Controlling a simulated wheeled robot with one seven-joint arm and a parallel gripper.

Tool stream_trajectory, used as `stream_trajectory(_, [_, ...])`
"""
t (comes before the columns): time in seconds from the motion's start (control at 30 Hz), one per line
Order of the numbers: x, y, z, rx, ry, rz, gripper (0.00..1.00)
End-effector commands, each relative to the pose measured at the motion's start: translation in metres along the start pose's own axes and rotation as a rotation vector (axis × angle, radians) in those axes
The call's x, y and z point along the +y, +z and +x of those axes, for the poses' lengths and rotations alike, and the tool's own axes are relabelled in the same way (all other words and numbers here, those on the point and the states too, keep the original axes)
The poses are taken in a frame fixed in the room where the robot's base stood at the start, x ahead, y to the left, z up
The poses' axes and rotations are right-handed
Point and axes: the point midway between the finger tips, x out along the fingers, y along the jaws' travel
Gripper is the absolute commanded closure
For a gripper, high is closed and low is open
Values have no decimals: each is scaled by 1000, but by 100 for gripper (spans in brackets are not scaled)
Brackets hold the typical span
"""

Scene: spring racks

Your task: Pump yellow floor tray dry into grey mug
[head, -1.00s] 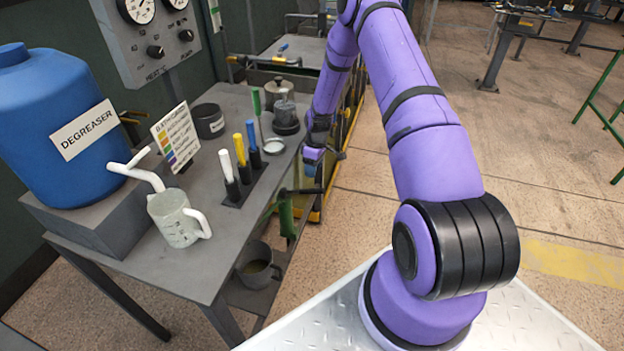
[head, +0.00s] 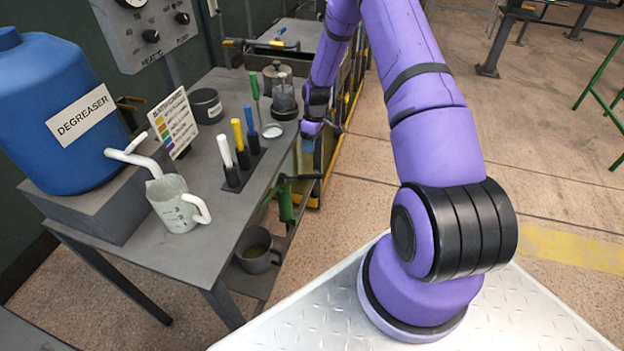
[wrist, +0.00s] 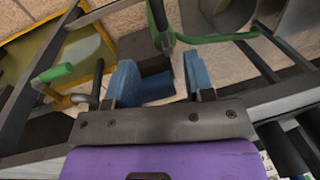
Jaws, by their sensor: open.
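A grey mug (head: 260,259) with yellowish liquid in it stands on the low shelf under the bench. A green-handled tool (head: 286,203), perhaps the pump, is beside the bench above and right of the mug. In the head view the gripper (head: 312,138) is partly hidden by my arm, beside the bench's right edge. A green bar (wrist: 215,38) lies beyond the fingers.
A dark round thing (wrist: 232,14) shows in the wrist view. Open floor (head: 370,205) lies right of the bench.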

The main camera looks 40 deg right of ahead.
Motion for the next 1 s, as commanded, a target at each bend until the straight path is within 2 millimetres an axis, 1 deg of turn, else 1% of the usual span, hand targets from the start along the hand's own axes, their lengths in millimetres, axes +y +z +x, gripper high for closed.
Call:
stream_trajectory(0.03, [-3, -4, -17, 3, 15, 3, 52])
stream_trajectory(0.17, [-17, -13, -68, 8, 54, 26, 52])
stream_trajectory(0.2, [-23, -15, -84, 10, 66, 35, 52])
stream_trajectory(0.27, [-32, -17, -108, 13, 83, 49, 52])
stream_trajectory(0.3, [-39, -18, -123, 16, 96, 58, 52])
stream_trajectory(0.37, [-49, -19, -146, 21, 113, 73, 52])
stream_trajectory(0.4, [-56, -20, -160, 25, 124, 83, 52])
stream_trajectory(0.47, [-68, -20, -182, 33, 142, 97, 52])
stream_trajectory(0.5, [-76, -20, -196, 38, 153, 107, 52])
stream_trajectory(0.67, [-111, -15, -248, 63, 194, 150, 52])
stream_trajectory(0.8, [-144, -6, -289, 89, 227, 187, 52])
stream_trajectory(1.0, [-194, 12, -340, 136, 267, 242, 52])
